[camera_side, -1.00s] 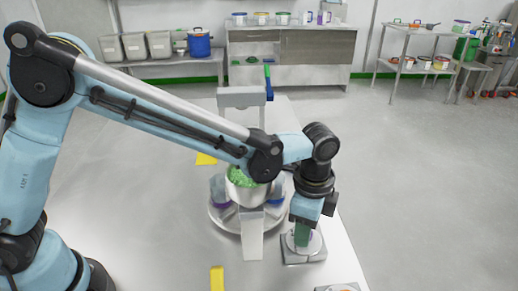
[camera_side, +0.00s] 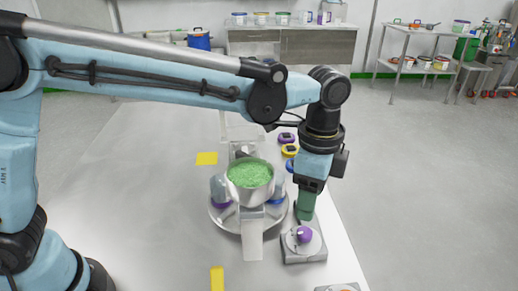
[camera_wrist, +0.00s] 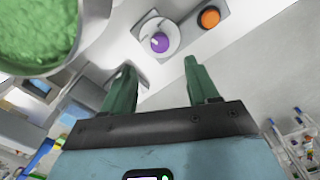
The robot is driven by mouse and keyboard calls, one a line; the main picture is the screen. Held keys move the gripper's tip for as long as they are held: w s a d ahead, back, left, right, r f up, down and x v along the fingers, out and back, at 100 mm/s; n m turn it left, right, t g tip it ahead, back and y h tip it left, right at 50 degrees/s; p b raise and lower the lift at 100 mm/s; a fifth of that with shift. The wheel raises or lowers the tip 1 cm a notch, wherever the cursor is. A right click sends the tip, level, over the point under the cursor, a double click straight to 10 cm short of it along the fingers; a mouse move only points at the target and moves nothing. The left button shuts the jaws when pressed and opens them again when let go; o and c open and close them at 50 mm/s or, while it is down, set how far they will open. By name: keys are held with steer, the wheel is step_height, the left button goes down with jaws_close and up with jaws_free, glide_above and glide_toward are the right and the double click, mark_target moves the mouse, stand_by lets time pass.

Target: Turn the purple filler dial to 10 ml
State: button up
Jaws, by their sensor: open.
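The purple filler dial (camera_side: 304,235) is a round purple knob on a pale disc, set on a grey square base near the table's right edge. In the wrist view the dial (camera_wrist: 159,43) lies beyond my fingertips, with a small white mark on the knob. I cannot read any scale on the disc. My gripper (camera_side: 306,206) hangs above and just behind the dial in the side view, apart from it. In the wrist view its two green fingers (camera_wrist: 158,78) are spread apart with nothing between them.
A metal pot of green granules (camera_side: 250,174) stands on a round turntable left of my gripper. An orange button (camera_wrist: 209,17) sits beside the dial in the wrist view. Purple and yellow round items (camera_side: 288,143) lie behind my arm. Yellow markers (camera_side: 207,158) lie on the table.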

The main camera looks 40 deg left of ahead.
mark_target(305, 231)
steer(key=shift+r, duration=1.65)
step_height(305, 231, down, 12)
steer(key=m, duration=1.1)
steer(key=shift+f, duration=0.1)
steer(key=c, duration=1)
steer(key=shift+c, duration=0.2)
